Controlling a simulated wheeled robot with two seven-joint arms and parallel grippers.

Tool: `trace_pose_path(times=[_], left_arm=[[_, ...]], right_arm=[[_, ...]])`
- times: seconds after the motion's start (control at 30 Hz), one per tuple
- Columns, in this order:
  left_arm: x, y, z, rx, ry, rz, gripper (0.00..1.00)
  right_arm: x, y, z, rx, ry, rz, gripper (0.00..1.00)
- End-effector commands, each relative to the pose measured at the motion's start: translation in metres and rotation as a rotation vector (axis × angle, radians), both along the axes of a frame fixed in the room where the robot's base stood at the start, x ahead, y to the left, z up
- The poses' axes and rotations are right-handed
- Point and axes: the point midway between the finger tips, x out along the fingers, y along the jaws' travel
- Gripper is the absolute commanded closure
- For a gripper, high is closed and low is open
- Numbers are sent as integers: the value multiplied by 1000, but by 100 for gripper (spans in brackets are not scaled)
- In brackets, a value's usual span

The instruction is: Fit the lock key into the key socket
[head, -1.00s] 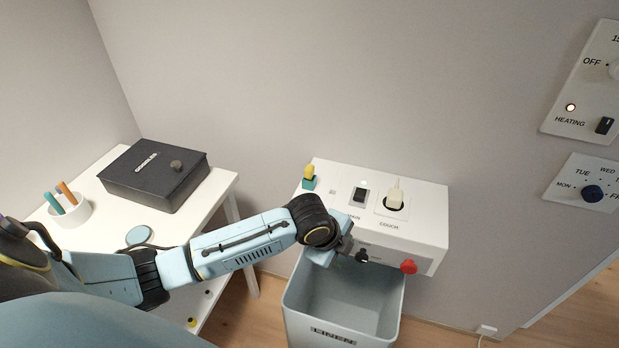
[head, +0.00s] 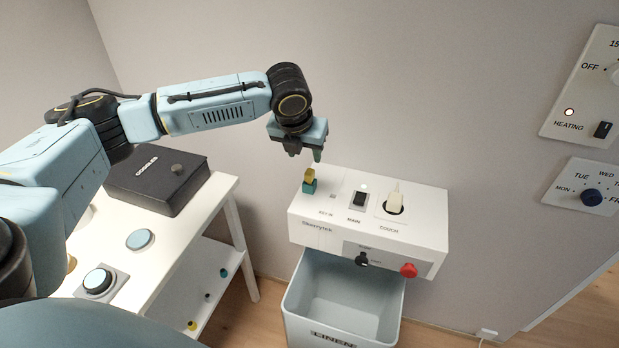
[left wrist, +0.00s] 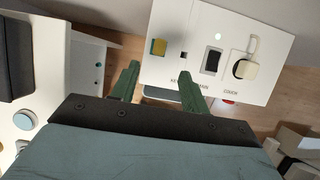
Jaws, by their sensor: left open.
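The lock key (head: 309,175) has a yellow top and stands upright in a teal base at the left end of the white control box (head: 420,222). In the left wrist view the key (left wrist: 158,47) is seen from above. The key socket (left wrist: 183,55) is a small dark square hole between the key and the black MAIN switch, and it looks empty. My left gripper (head: 307,155) is open and empty, pointing down just above the key in the head view. In the left wrist view its fingers (left wrist: 158,85) are apart, with nothing between them. My right gripper is out of view.
A MAIN switch (head: 359,199), a COUCH plug (head: 395,203) and a red knob (head: 408,270) are on the box. A grey LINEN bin (head: 345,290) stands below. A white table (head: 205,208) with a black case (head: 155,182) is at left.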

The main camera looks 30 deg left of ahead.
Motion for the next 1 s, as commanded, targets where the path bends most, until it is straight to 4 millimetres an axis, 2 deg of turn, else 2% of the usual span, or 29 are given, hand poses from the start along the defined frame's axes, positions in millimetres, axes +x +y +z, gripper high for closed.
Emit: trace_pose_path(times=[0.03,0.1,0.43,0.7,1.0], left_arm=[[4,0,-13,-1,3,0,55],[9,2,-24,0,2,0,55],[20,5,-51,0,0,1,55],[34,10,-87,-1,-1,1,55],[36,10,-91,-1,-1,0,55]], right_arm=[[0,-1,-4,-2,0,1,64],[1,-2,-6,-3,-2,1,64],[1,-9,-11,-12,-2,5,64],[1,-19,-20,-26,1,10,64],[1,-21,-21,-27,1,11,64]])
